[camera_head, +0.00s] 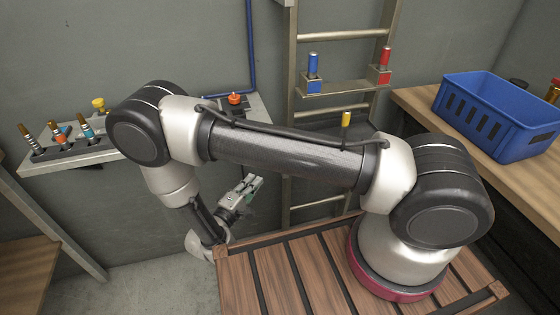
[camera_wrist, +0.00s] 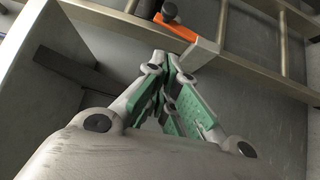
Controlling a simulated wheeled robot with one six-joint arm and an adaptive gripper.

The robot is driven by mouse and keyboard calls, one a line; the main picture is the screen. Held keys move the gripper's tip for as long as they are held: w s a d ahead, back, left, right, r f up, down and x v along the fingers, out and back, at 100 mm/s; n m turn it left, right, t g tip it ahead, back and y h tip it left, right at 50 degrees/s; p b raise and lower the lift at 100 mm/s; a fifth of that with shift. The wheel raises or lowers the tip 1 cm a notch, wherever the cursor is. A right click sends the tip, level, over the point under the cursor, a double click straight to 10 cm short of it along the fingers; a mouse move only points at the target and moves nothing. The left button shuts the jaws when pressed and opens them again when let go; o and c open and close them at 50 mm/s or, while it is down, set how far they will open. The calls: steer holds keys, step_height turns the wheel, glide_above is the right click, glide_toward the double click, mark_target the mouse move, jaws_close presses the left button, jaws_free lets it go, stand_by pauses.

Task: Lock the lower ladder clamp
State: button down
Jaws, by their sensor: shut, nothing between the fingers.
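The ladder (camera_head: 291,60) stands at the back wall, its lower part partly hidden by my arm. In the wrist view, an orange lever (camera_wrist: 176,27) with a black knob lies beside a pale block at a metal bar of what looks like the ladder (camera_wrist: 262,69). I cannot tell if this lever is the lower clamp or whether it is locked. My gripper (camera_head: 256,183) is below my arm, left of the ladder in the head view. In the wrist view its green-padded fingers (camera_wrist: 172,62) are shut and empty, their tips appearing just below the lever.
A ladder bracket (camera_head: 345,87) holds a blue-topped and a red-topped fitting. A yellow piece (camera_head: 346,118) shows above my arm. A blue crate (camera_head: 497,115) stands on the right bench. A left shelf (camera_head: 75,158) holds several fittings. An orange knob (camera_head: 234,98) is behind my arm.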

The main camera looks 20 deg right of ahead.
steer(key=s+d+x, duration=0.2)
steer(key=x, duration=1.1)
steer(key=shift+r, duration=0.1)
